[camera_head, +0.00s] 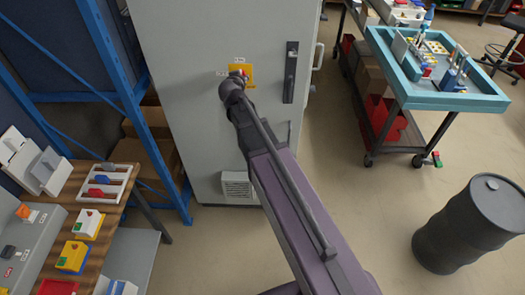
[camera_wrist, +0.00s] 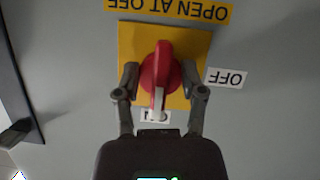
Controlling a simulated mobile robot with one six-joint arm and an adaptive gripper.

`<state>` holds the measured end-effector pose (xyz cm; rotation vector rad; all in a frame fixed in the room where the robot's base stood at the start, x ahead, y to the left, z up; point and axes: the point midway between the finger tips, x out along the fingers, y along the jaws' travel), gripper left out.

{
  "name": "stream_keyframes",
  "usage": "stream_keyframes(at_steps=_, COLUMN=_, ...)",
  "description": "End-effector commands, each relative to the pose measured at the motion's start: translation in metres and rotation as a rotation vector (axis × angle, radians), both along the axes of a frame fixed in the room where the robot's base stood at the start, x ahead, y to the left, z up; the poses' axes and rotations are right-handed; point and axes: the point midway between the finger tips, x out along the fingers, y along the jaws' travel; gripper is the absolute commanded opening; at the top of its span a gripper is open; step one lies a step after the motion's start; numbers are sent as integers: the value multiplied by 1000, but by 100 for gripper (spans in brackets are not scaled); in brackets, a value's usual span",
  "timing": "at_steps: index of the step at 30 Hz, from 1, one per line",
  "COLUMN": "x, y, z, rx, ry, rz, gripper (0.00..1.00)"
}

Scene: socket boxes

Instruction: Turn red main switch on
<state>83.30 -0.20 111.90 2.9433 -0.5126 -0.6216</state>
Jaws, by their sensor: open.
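The red main switch (camera_wrist: 161,66) is a rotary knob on a yellow plate (camera_wrist: 130,42), mounted on a grey cabinet (camera_head: 180,60). The wrist view shows it upside down. The knob's handle is upright in that view. Its pale-tipped end points down at a white label, which it partly covers and which seems to read ON. The OFF label (camera_wrist: 228,78) is to the right. My gripper (camera_wrist: 160,80) is open, with one finger on each side of the knob; I cannot tell whether they touch it. In the head view, my arm hides most of the switch.
A black cabinet handle (camera_head: 290,72) is right of the switch. A blue shelf frame (camera_head: 125,95) and a wooden bench (camera_head: 108,215) with socket boxes stand at left. A teal-topped cart (camera_head: 420,98) and dark barrel (camera_head: 470,225) are at right. Floor between is clear.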

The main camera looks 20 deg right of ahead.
Motion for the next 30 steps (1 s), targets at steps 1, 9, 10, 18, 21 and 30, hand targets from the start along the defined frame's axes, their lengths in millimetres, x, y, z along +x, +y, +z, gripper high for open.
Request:
stream_keyframes(at_steps=1, x=1, y=1, z=-1, rx=-37, ry=11, rz=1, gripper=53)
stream_keyframes(at_steps=9, x=1, y=1, z=-2, rx=-307, ry=99, rz=0, gripper=53)
stream_keyframes(at_steps=10, x=1, y=1, z=-2, rx=-339, ry=109, rz=1, gripper=53)
stream_keyframes(at_steps=18, x=1, y=1, z=-3, rx=-634, ry=206, rz=-1, gripper=53)
stream_keyframes(at_steps=21, x=1, y=1, z=-4, rx=-745, ry=242, rz=-1, gripper=53)
stream_keyframes(at_steps=30, x=0, y=0, z=-4, rx=-1069, ry=347, rz=-2, gripper=53)
